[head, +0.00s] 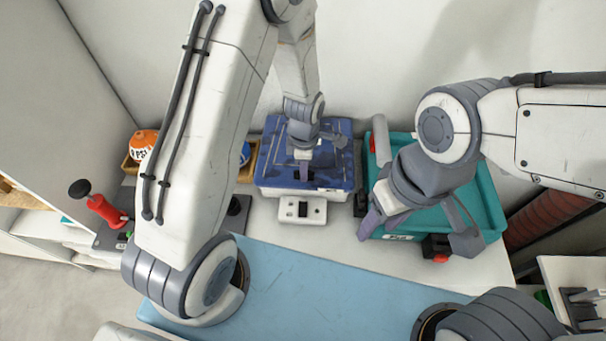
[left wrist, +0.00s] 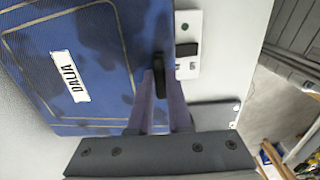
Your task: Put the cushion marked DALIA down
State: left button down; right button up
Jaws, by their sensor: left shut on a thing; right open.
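The cushion marked DALIA is a blue, patterned, flat square (head: 335,178) at the back middle of the white surface in the head view. Its white DALIA label shows in the left wrist view, on the cushion (left wrist: 100,60). My left gripper (head: 304,172) reaches down over the cushion and is shut on it near the front edge. In the left wrist view its fingers (left wrist: 160,78) lie at that edge. The cushion's underside is hidden, so I cannot tell if it touches the surface. My right gripper (head: 418,228) is open and empty, above the teal crate (head: 485,190).
An orange item (head: 143,143) sits in a basket at the left, near a red-handled device (head: 104,210). A light-blue mat (head: 320,285) lies in the foreground, largely bare in the middle.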

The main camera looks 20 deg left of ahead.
pick_arm(q)
jog(key=shift+w+f, duration=0.15)
jog(key=shift+f, duration=0.45)
jog(key=shift+w, duration=0.1)
jog(key=shift+r, duration=0.15)
jog(key=c, duration=0.8)
grip_release()
jog(key=shift+c, duration=0.2)
notch_tip(320, 180, up, 12)
jog(key=b, duration=0.1)
jog(key=s+d+r+m, duration=0.2)
jog(key=s+m, duration=0.5)
jog(key=m, duration=0.2)
jog(key=s+d+r+m, duration=0.3)
jog(key=s+m, duration=0.4)
jog(key=m, duration=0.2)
jog(key=s+d+r+m+h, duration=0.1)
jog(key=s+d+r+m, duration=0.2)
jog(key=s+m, duration=0.4)
jog(key=m, duration=0.2)
jog(key=shift+m, duration=0.3)
